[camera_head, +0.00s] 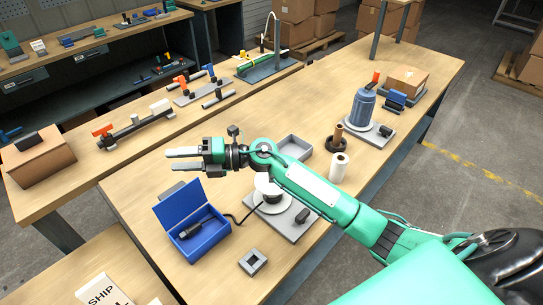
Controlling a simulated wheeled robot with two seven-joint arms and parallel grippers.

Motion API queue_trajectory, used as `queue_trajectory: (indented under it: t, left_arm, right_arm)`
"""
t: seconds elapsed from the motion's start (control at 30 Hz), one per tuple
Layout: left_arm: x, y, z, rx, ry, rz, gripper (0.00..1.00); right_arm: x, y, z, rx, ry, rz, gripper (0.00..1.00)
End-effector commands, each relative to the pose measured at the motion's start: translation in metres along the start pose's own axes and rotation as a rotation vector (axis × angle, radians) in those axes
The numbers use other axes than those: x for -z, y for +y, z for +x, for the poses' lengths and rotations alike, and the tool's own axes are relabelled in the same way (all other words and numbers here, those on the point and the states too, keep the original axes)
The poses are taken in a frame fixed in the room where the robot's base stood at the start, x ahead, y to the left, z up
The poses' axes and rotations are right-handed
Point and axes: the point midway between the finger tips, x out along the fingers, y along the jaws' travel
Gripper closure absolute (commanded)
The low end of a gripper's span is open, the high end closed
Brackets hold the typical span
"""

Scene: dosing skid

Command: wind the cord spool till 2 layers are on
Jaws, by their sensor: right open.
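The cord spool (265,186) has pale round flanges with a dark middle and stands upright on a grey base plate (290,226). My right arm passes over it and hides part of it, so I cannot tell how many layers are on. A black cord (232,217) runs from the spool left to a dark plug-like end (190,231) in an open blue box (206,240). My right gripper (169,160) is open and empty, its two fingers apart and pointing left, above the table behind the blue box. My left gripper is not in view.
A grey tray (294,147) lies behind my arm. A small grey square block (253,262) lies in front.

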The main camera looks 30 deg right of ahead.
Motion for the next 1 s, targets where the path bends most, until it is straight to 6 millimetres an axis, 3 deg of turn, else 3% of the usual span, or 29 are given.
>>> queue_trajectory:
  t: [0.13, 0.23, 0.43, 0.57, 0.7, 0.83, 1.0]
  left_arm:
    - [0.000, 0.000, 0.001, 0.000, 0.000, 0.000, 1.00]
    - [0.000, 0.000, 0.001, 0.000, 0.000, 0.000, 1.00]
    - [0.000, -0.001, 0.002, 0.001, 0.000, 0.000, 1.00]
    - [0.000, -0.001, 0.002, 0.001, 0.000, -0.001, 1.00]
    - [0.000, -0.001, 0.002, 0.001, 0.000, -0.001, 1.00]
    - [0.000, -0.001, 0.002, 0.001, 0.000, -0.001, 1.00]
    - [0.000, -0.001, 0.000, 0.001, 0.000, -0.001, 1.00]
  right_arm:
    - [-0.006, -0.023, -0.008, 0.229, 0.207, -0.150, 0.55]
    - [-0.016, -0.042, -0.026, 0.412, 0.329, -0.225, 0.55]
    - [-0.058, -0.068, -0.090, 0.828, 0.510, -0.304, 0.55]
    - [-0.092, -0.067, -0.145, 1.109, 0.577, -0.298, 0.55]
    - [-0.120, -0.053, -0.196, 1.348, 0.604, -0.256, 0.55]
    - [-0.133, -0.042, -0.223, 1.474, 0.610, -0.217, 0.55]
    - [-0.135, -0.042, -0.233, 1.519, 0.612, -0.199, 0.55]
